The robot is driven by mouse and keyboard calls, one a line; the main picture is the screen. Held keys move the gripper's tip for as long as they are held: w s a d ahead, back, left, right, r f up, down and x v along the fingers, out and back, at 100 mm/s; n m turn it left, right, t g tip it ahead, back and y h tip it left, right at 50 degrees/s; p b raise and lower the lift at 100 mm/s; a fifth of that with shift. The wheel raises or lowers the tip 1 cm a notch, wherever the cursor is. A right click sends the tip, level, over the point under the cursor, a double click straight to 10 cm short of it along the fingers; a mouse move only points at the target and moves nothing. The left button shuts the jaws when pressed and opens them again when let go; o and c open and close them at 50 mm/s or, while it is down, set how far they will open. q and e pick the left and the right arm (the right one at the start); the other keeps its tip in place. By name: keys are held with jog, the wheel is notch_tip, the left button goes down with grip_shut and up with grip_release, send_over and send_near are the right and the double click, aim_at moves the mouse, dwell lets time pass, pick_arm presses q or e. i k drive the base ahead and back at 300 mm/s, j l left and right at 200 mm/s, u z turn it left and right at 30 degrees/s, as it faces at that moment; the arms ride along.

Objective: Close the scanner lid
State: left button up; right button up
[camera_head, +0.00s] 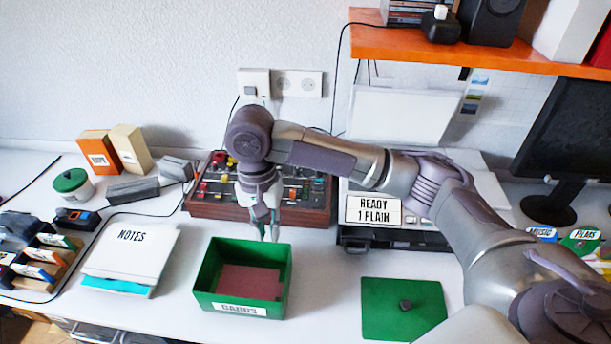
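The scanner (350,232) stands at the back right of the table, with a display sign reading "READY 1 PLAIN" (373,210) on its front. Its white lid (400,115) stands raised against the wall behind it. My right arm crosses in front of the scanner and hides much of its top. My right gripper (268,236) points down at the back edge of the green box, left of the scanner and well away from the lid. I see nothing held in it, and its finger opening is hard to judge. My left gripper is out of view.
The open green box (210,290) holds a reddish card stack. Its green lid (380,322) lies to the right. A control panel (212,208) with knobs stands behind the box. An orange shelf (450,52) overhangs the scanner lid. A monitor (570,140) stands to the right.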

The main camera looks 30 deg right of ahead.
aim_at(380, 112)
jog(key=z, duration=1.45)
